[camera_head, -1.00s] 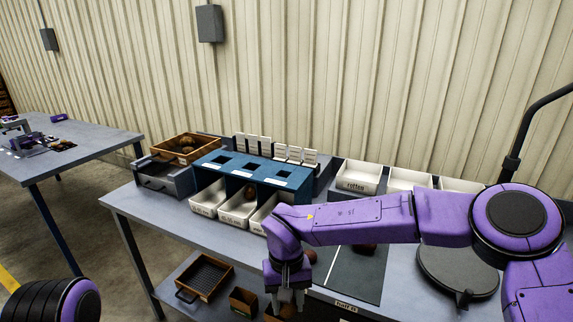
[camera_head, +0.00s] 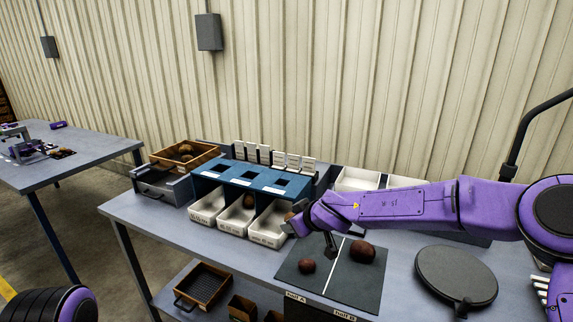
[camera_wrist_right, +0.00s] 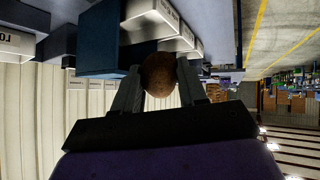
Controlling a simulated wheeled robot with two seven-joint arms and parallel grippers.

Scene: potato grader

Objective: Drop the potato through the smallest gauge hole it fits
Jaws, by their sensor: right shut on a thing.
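The blue gauge stand (camera_head: 236,181) has three dark square holes in its top, with a white bin under each: left (camera_head: 206,215), middle (camera_head: 234,225) and right (camera_head: 268,236). One brown potato (camera_head: 249,201) lies in the middle bin. My right gripper (camera_head: 291,226) is beside the right bin, below the stand's top, turned sideways. In the right wrist view its fingers (camera_wrist_right: 158,90) are shut on a round brown potato (camera_wrist_right: 158,74). The potato is mostly hidden in the head view. My left gripper is out of view.
A dark mat (camera_head: 334,282) holds a small potato (camera_head: 307,266) and a larger one (camera_head: 362,251). A round dark plate (camera_head: 456,272) lies to the right. A wooden crate (camera_head: 207,154) with potatoes stands behind left. White cards (camera_head: 290,161) and white bins (camera_head: 357,180) are behind.

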